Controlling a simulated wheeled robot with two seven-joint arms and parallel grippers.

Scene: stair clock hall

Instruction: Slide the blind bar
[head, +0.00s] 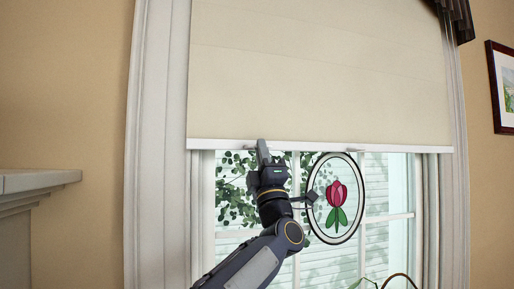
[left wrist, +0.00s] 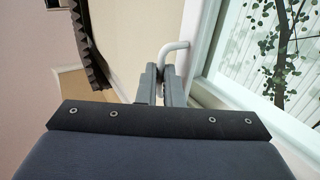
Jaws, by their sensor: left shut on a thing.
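A cream roller blind (head: 320,70) hangs over the upper part of the window. A white blind bar (head: 410,149) runs along its lower edge and lies level. My left gripper (head: 263,150) is at the bar, left of its middle, and covers a short piece of it. In the left wrist view my left gripper (left wrist: 161,72) is shut on a white looped handle (left wrist: 175,46) on the bar. The part of the handle between the fingers is hidden. My right gripper is not in view.
An oval stained-glass tulip (head: 336,196) hangs at the window, close to the right of my left arm. A pale mantel shelf (head: 40,180) juts out at the left. A framed picture (head: 502,88) hangs on the right wall. A dark valance (head: 458,18) is at the top right.

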